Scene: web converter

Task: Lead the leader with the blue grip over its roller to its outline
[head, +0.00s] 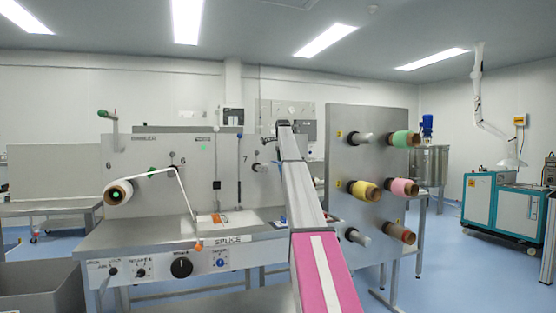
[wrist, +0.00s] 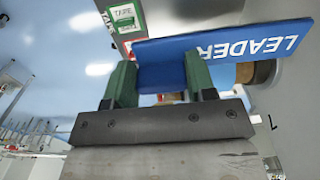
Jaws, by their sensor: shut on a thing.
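In the wrist view, my gripper (wrist: 160,82) has two green fingers closed on the blue grip (wrist: 160,70). The grip joins a flat blue bar lettered LEADER (wrist: 235,42), which reads upside down and extends to the right. A brownish round roller or roll (wrist: 263,73) shows just behind the bar; I cannot tell whether they touch. A small roller (head: 260,168) by the number 7 is on the machine panel, left of my arm. The outline cannot be made out.
A grey panel (head: 372,128) with coloured rolls stands right of my arm. A green-and-white label (wrist: 124,20) shows in the wrist view.

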